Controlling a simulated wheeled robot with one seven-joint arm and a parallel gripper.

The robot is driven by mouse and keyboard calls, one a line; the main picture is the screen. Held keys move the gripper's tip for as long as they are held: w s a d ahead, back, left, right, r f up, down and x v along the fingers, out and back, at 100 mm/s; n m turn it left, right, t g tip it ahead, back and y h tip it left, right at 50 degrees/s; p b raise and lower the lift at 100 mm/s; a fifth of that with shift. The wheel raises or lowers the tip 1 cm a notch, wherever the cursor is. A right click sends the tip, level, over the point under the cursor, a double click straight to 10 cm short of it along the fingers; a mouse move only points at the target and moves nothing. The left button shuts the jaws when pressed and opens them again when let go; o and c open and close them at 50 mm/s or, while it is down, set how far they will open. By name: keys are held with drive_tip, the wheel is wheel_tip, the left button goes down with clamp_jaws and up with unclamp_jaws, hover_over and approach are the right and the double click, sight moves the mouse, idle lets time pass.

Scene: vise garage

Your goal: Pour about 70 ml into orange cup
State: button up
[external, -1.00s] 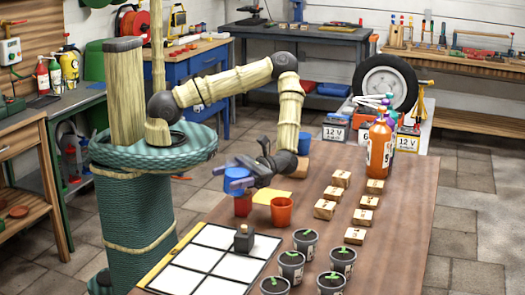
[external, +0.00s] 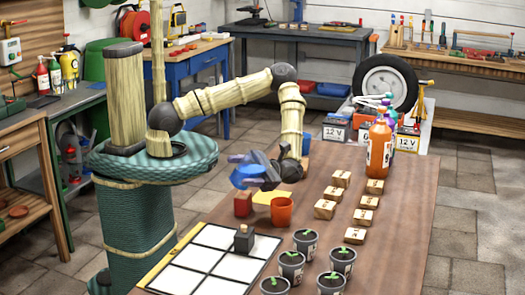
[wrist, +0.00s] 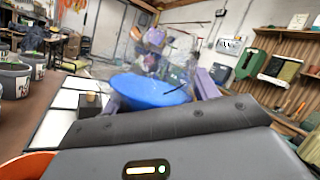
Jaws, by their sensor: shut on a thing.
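My gripper (external: 258,172) is shut on a blue vessel (external: 246,178) and holds it above the table, up and left of the orange cup. In the wrist view the blue vessel (wrist: 150,90) shows as a blue oval between the fingers; whether that is its wall or its contents I cannot tell. The vessel looks tilted. The orange cup (external: 281,212) stands upright on the table, apart from the vessel. Its rim shows at the lower left of the wrist view (wrist: 25,166). The inside of the cup is too small to judge, and no falling stream is visible.
A red block-like thing (external: 243,204) stands left of the orange cup, with a yellow sheet (external: 271,197) behind. Several wooden blocks (external: 325,209) lie to the right. Potted seedlings (external: 291,266) and a white grid board (external: 190,268) are in front. An orange bottle (external: 379,150) stands farther back.

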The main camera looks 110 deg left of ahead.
drive_tip(key=shift+w+r+n+t+h+b, duration=0.15)
drive_tip(key=shift+n+t+h+b, duration=0.15)
drive_tip(key=shift+n, duration=0.3)
drive_tip(key=shift+w+r+n+t+h+b, duration=0.1)
drive_tip(key=shift+n+h+b, duration=0.1)
drive_tip(key=shift+n+b, duration=0.3)
drive_tip(key=shift+f+n+t+h+b, duration=0.25)
drive_tip(key=shift+n+t+h+b, duration=0.35)
drive_tip(key=shift+n, duration=0.4)
drive_tip(key=shift+w+a+n+b, duration=0.2)
drive_tip(key=shift+w+n+b, duration=0.1)
drive_tip(key=shift+w+n, duration=0.1)
drive_tip(key=shift+r+n+t+h+b, duration=0.4)
drive_tip(key=shift+n+t, duration=0.2)
drive_tip(key=shift+n, duration=0.4)
idle(0.8)
drive_tip(key=shift+s+d+r+n+t, duration=0.15)
drive_tip(key=shift+s+r+n+t, duration=0.15)
drive_tip(key=shift+n+t, duration=0.35)
